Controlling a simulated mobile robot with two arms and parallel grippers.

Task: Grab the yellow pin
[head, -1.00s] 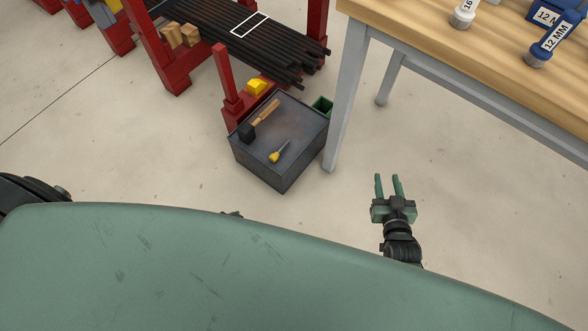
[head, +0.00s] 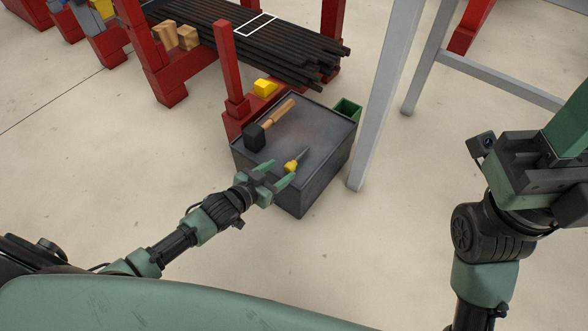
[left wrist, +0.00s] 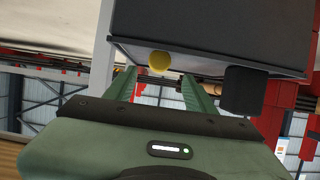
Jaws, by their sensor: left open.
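The yellow pin (head: 291,167) lies on top of a dark grey box (head: 318,128), its yellow end toward me and its thin grey shaft pointing away. My left gripper (head: 276,174) is open and empty at the box's near left edge, with its fingertips just short of the yellow end. In the left wrist view the pin's yellow end (left wrist: 160,62) shows beyond and between the two open fingers (left wrist: 161,84), apart from them. My right gripper (head: 565,150) is at the right edge of the head view, partly cut off, so its jaws cannot be judged.
A hammer with a black head (head: 254,137) lies on the box, left of the pin. A red rack with dark bars (head: 240,40) stands behind, with a yellow block (head: 265,87) near its foot. A grey table leg (head: 385,100) stands close to the box's right.

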